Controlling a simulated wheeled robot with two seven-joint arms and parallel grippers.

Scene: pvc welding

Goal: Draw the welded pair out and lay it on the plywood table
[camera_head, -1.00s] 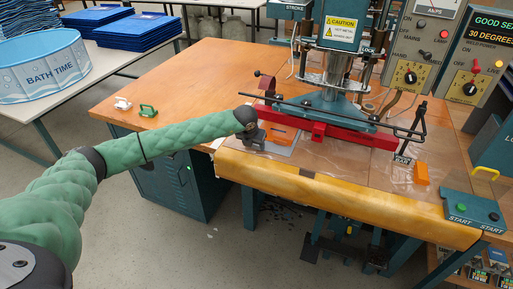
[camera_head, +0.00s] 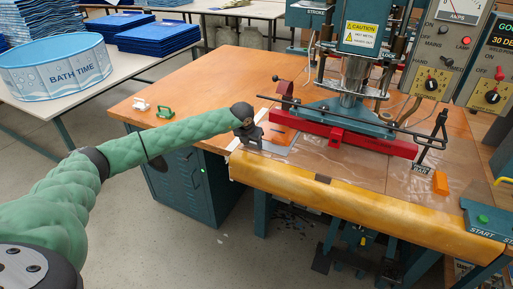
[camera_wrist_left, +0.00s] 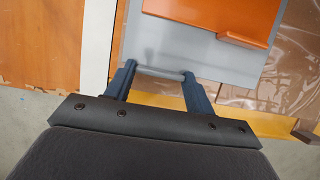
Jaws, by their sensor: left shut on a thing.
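The welded pair shows as a grey sheet (camera_head: 279,150) with an orange piece (camera_head: 283,137) on it. The sheet (camera_wrist_left: 200,51) and orange piece (camera_wrist_left: 232,16) also fill the top of the left wrist view. My left gripper (camera_head: 249,144) is at the sheet's near left edge. In the wrist view its two fingers (camera_wrist_left: 159,72) are shut on that edge. Whether the far part of the pair is under the bar is hidden. My right gripper is not in view.
The press head (camera_head: 370,38) stands over the table's middle. A yellow padded roll (camera_head: 350,208) runs along the front edge. A green clip (camera_head: 165,112) and a white clip (camera_head: 141,105) sit at the left end. The table's left part is otherwise clear.

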